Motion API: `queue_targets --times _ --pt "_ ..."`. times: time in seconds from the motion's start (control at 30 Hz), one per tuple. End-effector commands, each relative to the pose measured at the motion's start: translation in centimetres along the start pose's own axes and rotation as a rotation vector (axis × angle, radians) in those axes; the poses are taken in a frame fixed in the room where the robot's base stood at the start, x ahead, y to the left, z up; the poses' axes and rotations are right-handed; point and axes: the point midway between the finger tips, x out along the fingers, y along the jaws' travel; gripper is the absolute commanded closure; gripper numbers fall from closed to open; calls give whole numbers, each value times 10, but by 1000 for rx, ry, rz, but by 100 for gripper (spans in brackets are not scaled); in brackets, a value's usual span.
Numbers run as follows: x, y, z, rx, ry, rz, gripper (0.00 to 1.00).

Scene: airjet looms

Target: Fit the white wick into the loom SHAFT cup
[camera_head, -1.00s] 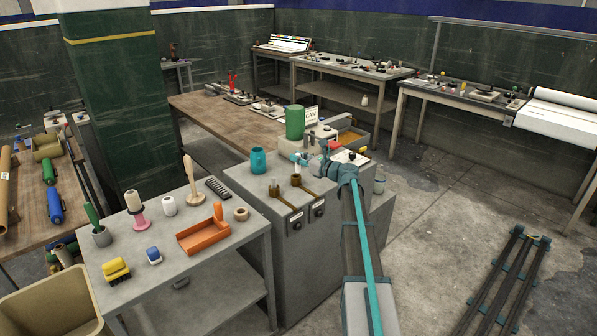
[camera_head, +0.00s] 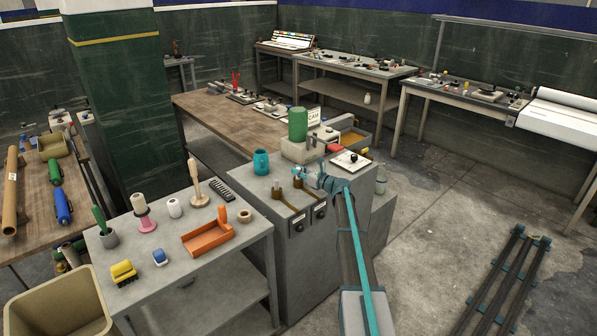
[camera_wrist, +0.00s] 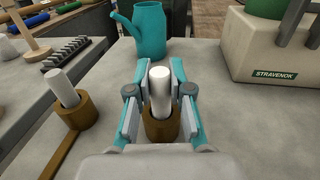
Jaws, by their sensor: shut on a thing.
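My gripper (camera_wrist: 160,97) is shut on a white wick (camera_wrist: 160,80), which stands about upright between the teal-sided fingers. A brass cup (camera_wrist: 162,126) is directly around or under the wick's lower end; how deep the wick sits is hidden. A second brass cup (camera_wrist: 76,112) to the left has a white wick (camera_wrist: 64,88) standing tilted in it. In the head view my gripper (camera_head: 305,176) is low over the right-hand cup (camera_head: 298,185) on the grey cabinet, beside the left cup (camera_head: 277,192). The cabinet-front labels are too small to read.
A teal spouted pot (camera_wrist: 148,30) stands behind the cups. A pale block marked STRAVENOK (camera_wrist: 270,50) stands at the right, with a green cylinder (camera_head: 298,123) on it. A grey table (camera_head: 150,285) with an orange tray (camera_head: 207,240) is at the left.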

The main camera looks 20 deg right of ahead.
Motion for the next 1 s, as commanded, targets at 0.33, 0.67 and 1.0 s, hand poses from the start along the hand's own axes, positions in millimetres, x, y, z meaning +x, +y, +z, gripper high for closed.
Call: queue_targets --times 0.33,0.67,1.0 --pt "0 0 -6 -1 -1 0 99" --pt "0 0 -8 -1 -1 0 55" --pt "0 0 -3 -1 -1 0 55"
